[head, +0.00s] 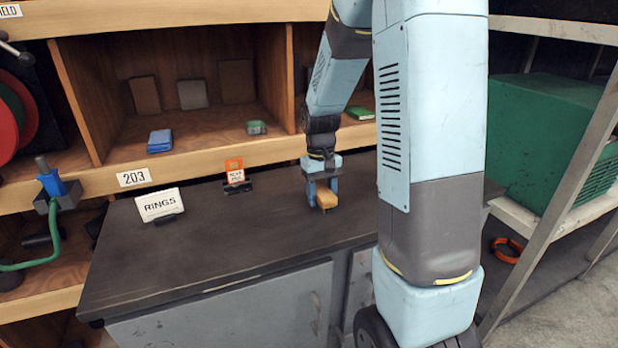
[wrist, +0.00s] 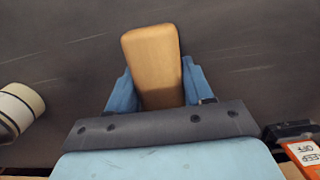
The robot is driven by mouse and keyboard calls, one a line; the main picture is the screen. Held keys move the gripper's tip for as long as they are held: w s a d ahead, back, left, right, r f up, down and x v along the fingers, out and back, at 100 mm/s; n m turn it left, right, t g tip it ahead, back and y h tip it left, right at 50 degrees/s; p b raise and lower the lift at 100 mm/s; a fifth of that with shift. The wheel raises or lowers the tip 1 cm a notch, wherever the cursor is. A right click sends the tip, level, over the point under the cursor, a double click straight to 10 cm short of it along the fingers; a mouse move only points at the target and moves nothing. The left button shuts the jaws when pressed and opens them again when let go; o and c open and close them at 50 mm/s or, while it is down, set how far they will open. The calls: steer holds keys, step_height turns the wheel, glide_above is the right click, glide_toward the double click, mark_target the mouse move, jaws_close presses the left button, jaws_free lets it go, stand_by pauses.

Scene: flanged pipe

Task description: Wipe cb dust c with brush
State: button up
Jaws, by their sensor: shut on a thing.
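My gripper (head: 321,192) points down over the dark workbench top, right of the orange sign. It is shut on a tan wooden block, which I take to be the brush (head: 327,201). In the wrist view, the brush (wrist: 152,60) sits between the two blue fingers of my gripper (wrist: 156,88) and sticks out beyond them. Its underside and bristles are hidden, and I cannot tell whether it touches the bench. I cannot make out a distinct dust patch; only faint pale streaks show on the bench top (wrist: 255,45).
A white RINGS sign (head: 160,204) and an orange sign (head: 235,171) stand on the bench (head: 225,240). A pale banded cylinder (wrist: 18,108) is at the wrist view's left. Shelves with a blue box (head: 160,140) rise behind. The bench's front middle is clear.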

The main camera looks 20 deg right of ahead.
mark_target(329, 188)
steer(key=shift+d, duration=0.45)
steer(key=shift+d+f, duration=0.2)
steer(key=shift+d, duration=0.15)
steer(key=shift+d+r, duration=0.15)
steer(key=shift+r, duration=0.2)
step_height(329, 188, up, 2)
steer(key=shift+r, duration=0.1)
steer(key=shift+s+r, duration=0.1)
steer(key=shift+r, duration=2.75)
